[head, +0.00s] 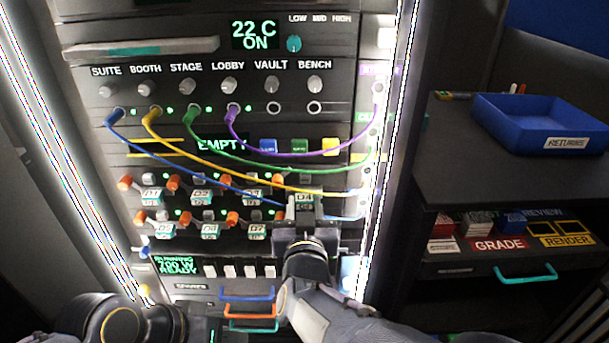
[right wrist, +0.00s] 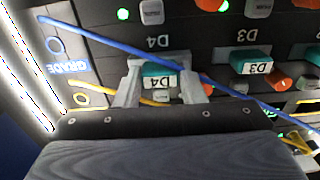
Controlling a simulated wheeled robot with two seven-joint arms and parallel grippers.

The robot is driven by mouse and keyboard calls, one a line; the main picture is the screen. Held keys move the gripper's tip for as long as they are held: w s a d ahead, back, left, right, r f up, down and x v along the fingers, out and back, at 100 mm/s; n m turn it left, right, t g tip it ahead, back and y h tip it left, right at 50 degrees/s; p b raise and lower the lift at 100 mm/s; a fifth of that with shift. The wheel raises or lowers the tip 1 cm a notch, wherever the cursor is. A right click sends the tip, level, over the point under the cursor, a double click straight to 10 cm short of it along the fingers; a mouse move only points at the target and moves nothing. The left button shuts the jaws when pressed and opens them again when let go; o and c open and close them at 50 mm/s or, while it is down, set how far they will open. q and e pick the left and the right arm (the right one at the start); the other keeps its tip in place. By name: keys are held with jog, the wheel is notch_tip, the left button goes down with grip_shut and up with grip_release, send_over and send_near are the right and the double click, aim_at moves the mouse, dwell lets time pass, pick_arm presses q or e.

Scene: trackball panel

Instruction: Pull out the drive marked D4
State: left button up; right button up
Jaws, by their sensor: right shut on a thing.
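The drive D4 (head: 305,198) is at the right end of the upper row of drives. Its white D4 label and teal front show upside down in the right wrist view (right wrist: 160,82). My right gripper (head: 304,212) is in front of it, its two fingers on either side of the drive's front. In the right wrist view the gripper (right wrist: 161,90) is shut on D4, with a bit of orange beside one finger. I cannot tell how far D4 stands out from the rack. My left arm shows at the bottom left, but its gripper is not visible.
Blue, yellow, green and purple cables droop across the rack; the blue cable (right wrist: 110,48) passes close by my right gripper. Drive D3 (right wrist: 250,65) is beside D4. A blue returns tray (head: 500,130) stands on the shelf at right, with free room before it.

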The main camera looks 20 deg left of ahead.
pick_arm(q)
jog(key=shift+r+p, duration=0.55)
pick_arm(e)
jog(key=v, duration=0.6)
jog(key=shift+s, duration=0.3)
jog(key=shift+d, duration=0.1)
jog(key=shift+s, duration=0.1)
